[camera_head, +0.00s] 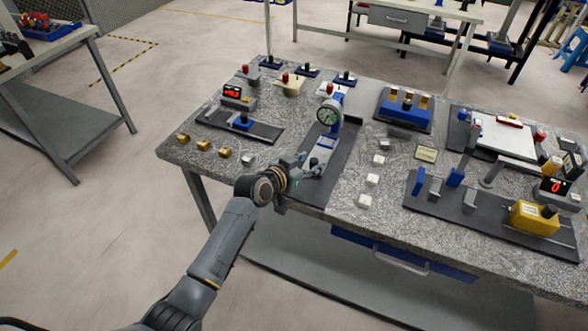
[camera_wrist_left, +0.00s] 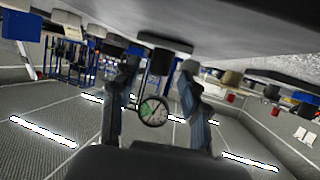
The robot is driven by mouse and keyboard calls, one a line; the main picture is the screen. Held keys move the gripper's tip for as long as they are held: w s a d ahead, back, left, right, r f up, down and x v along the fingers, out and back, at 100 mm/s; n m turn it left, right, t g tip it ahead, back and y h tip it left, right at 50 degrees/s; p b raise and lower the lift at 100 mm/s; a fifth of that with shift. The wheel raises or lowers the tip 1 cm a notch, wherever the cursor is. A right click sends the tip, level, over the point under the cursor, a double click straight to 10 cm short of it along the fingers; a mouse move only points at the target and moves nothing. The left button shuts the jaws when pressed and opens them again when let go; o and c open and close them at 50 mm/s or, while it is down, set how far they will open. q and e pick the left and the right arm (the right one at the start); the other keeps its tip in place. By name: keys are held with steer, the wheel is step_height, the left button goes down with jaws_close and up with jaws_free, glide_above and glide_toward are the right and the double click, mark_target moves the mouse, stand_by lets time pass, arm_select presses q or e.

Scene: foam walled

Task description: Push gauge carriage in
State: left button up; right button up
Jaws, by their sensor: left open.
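The gauge (camera_head: 328,115) has a round dial with a dark green face and stands on a blue post. Below it is the pale carriage (camera_head: 318,158) with a blue part, on a dark mat near the table's front edge. My left gripper (camera_head: 310,166) is at the near end of the carriage, in front of the gauge. In the left wrist view the picture is turned over, and the dial (camera_wrist_left: 152,112) shows beyond and between the spread fingers (camera_wrist_left: 158,85). The left gripper is open with nothing seen in it. Whether it touches the carriage is unclear. My right gripper is out of view.
The speckled table (camera_head: 350,222) carries brass blocks (camera_head: 203,145) at left and white blocks (camera_head: 372,180) right of the carriage. A blue fixture (camera_head: 403,107) stands behind. A yellow device (camera_head: 533,217) on a dark plate stands at right.

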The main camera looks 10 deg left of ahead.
arm_select(q)
steer(key=v, duration=0.9)
